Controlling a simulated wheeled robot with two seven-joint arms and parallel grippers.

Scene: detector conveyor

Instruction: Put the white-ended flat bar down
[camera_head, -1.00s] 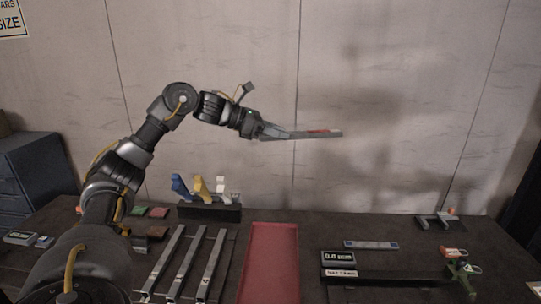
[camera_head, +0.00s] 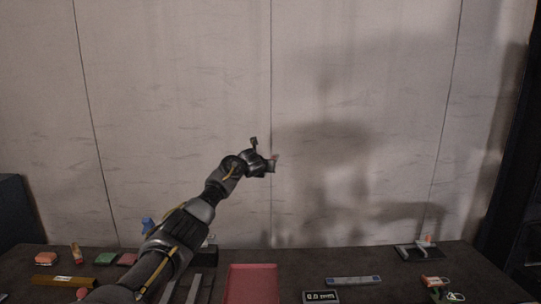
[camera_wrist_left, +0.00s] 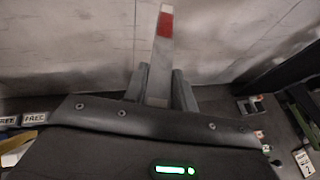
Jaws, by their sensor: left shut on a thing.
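My left gripper (camera_head: 271,163) is raised well above the table, in front of the wall. In the left wrist view the gripper (camera_wrist_left: 160,88) is shut on a flat grey bar (camera_wrist_left: 159,60) that has a red band (camera_wrist_left: 165,24) and a pale white tip (camera_wrist_left: 166,8). The bar points away from the wrist, toward the wall. In the head view the bar is mostly hidden by the gripper; only a small reddish bit shows. My right gripper is in neither view.
A red tray (camera_head: 252,284) lies at the front middle of the table. Right of it are a 0.0 mm display (camera_head: 321,297), a grey bar with blue ends (camera_head: 354,281) and a small stand (camera_head: 418,251). Long grey rails (camera_head: 193,288) lie left of the tray, partly behind my arm.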

